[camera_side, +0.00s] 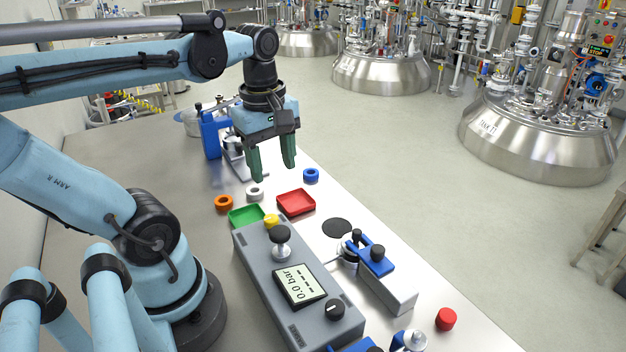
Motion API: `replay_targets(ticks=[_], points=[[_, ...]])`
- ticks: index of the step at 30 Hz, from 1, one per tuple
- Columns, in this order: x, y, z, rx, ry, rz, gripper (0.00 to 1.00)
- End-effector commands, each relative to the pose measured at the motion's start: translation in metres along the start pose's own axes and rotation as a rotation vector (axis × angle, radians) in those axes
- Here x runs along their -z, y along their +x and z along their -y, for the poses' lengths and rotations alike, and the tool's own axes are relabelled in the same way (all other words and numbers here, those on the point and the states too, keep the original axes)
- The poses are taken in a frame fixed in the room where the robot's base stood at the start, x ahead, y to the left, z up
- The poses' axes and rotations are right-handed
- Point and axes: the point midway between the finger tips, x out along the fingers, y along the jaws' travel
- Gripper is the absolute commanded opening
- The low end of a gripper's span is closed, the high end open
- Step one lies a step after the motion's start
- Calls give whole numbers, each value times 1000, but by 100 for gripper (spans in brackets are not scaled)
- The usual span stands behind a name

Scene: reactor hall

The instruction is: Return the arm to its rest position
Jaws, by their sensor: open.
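My gripper (272,166) points down with its two green fingers apart and nothing between them. My arm reaches in from the left, with the upper link raised across the top left of the view.
A green tray (246,217) and a red tray (296,203) lie below the gripper. A blue stand (211,135) is behind the gripper.

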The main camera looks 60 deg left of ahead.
Motion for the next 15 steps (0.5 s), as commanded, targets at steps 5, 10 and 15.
replay_targets(ticks=[5,10,15], points=[[-20,17,-20,-151,466,-52,56],[-44,28,-40,-300,949,-157,56],[-66,33,-53,-414,1343,-289,56]])
